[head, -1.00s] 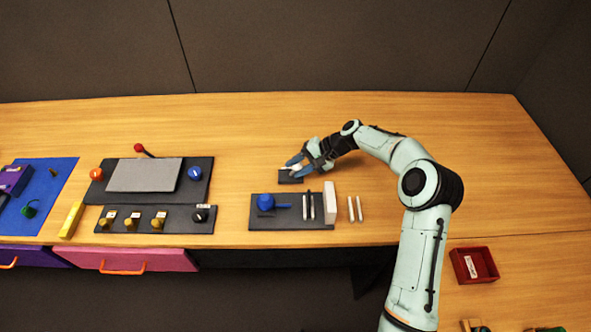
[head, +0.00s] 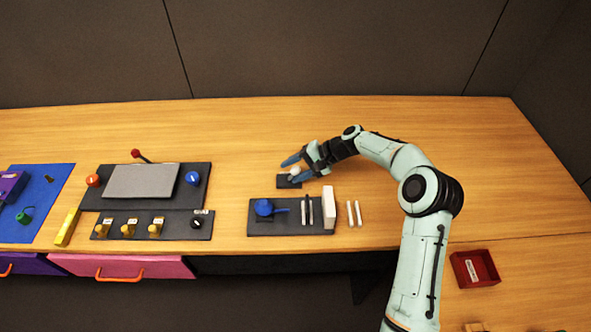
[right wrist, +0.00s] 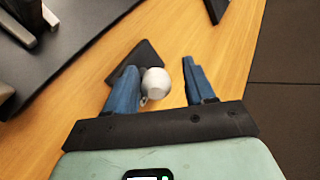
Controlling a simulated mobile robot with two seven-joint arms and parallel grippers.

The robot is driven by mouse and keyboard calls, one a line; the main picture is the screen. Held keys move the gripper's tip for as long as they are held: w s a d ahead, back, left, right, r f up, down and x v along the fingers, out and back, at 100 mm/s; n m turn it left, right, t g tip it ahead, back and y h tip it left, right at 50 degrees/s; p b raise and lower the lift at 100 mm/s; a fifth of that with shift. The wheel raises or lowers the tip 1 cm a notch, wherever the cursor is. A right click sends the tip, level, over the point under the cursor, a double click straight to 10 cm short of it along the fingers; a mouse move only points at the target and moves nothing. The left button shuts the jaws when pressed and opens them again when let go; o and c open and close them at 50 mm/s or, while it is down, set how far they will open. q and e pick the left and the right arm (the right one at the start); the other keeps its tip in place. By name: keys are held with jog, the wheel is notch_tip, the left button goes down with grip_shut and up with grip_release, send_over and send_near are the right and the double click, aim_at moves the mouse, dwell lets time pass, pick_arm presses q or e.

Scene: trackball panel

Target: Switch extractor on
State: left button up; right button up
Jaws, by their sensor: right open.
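No control can be read as the extractor switch; the labels are too small. A lower dark panel (head: 176,230) at left bears three yellow knobs (head: 155,229) and a black knob (head: 198,221), with small white tags. My right gripper (head: 289,170) is open over a small dark base (head: 284,184) with a white ball (head: 296,171). In the right wrist view the white ball (right wrist: 155,83) sits between the open blue fingers, closer to the left one; the dark base (right wrist: 148,53) shows behind it. My left gripper is not in view.
A panel with a grey screen (head: 140,181), a red-tipped lever (head: 136,154), an orange knob (head: 93,180) and a blue knob (head: 193,178) stands at left. A panel with a blue handle (head: 264,208) is in front. A red tray (head: 475,269) is right. The back table is clear.

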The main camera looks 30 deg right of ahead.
jog(key=shift+s+f, duration=0.25)
jog(key=shift+f, duration=0.15)
